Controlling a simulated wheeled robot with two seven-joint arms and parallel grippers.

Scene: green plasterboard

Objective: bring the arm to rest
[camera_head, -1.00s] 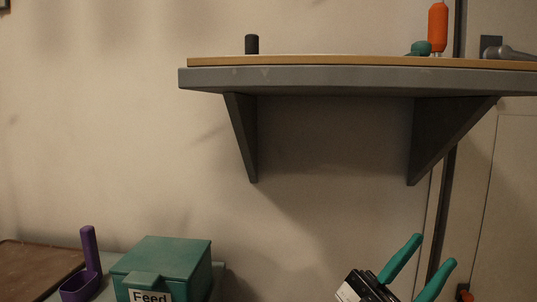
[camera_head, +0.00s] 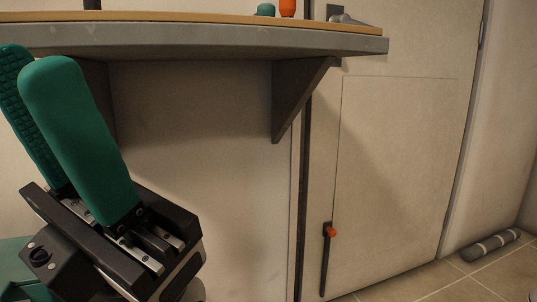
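My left gripper (camera_head: 35,65) fills the left of the view, close to the camera. It has two green fingers on a black and grey body and points up and to the left. The nearer finger partly covers the farther one, whose ribbed inner face shows. The fingers stand apart and nothing shows between them. The gripper overlaps the left part of the shelf in the picture; I cannot tell how far it is from it. My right gripper is not in view.
A grey shelf with a wooden top (camera_head: 225,38) runs across the top on dark brackets (camera_head: 296,97). An orange-handled object (camera_head: 288,8) and a teal object (camera_head: 265,10) stand on it. A pale door (camera_head: 395,170) is at right. A grey roll (camera_head: 490,245) lies on the tiled floor.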

